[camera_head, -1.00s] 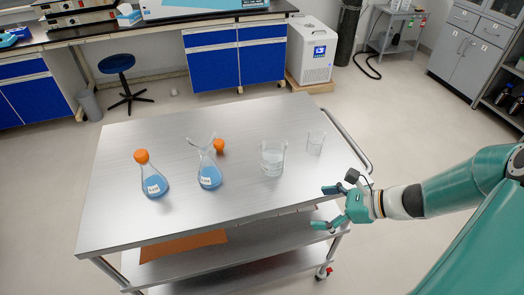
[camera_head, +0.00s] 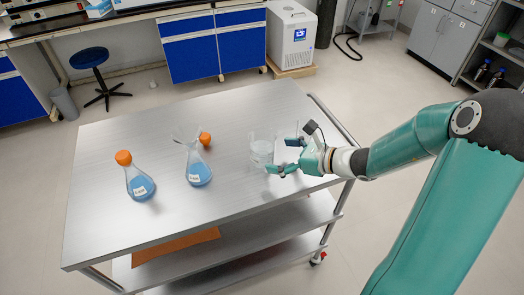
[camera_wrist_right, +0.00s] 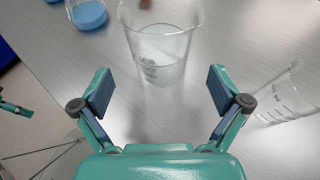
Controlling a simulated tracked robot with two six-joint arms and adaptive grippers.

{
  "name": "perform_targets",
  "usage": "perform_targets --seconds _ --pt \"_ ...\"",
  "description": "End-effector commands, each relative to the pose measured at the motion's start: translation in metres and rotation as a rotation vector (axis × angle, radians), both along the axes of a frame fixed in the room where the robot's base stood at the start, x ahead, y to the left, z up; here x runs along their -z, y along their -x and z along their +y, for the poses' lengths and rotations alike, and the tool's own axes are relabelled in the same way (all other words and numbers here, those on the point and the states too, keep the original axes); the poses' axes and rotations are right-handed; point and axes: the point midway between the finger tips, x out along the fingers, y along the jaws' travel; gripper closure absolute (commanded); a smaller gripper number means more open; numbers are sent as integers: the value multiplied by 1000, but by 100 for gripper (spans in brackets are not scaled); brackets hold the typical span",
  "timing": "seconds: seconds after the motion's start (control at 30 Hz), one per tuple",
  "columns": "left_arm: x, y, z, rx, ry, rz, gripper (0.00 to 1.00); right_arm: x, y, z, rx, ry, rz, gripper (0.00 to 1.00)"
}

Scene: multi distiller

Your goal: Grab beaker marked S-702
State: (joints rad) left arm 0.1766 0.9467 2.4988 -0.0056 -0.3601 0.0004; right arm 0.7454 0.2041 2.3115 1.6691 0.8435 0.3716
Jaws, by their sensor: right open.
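My right gripper (camera_head: 281,156) is open and empty, close to the beaker's right side. Both fingers show in the right wrist view (camera_wrist_right: 160,91), apart from the glass. A second, smaller empty beaker (camera_wrist_right: 290,95) stands to the right, partly hidden by my gripper in the head view. A teal part at that wrist view's left edge looks like my left gripper (camera_wrist_right: 14,108).
A blue-filled flask with an orange stopper (camera_head: 139,184) and an open blue-filled flask (camera_head: 199,172) stand left on the cart (camera_head: 225,213). An orange stopper (camera_head: 205,138) lies behind the open flask. The cart's front middle is clear.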

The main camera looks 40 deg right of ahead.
Motion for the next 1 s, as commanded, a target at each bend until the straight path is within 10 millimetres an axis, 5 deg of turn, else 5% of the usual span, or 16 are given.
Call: perform_targets --seconds 0.4,0.73,1.0 --pt "-7 0 0 0 0 0 41 13 -41 19 -3 -3 0 1" --pt "-7 0 0 0 0 0 41 16 -47 21 -1 0 0 1" --pt "-7 0 0 0 0 0 41 16 -47 21 0 0 0 46"
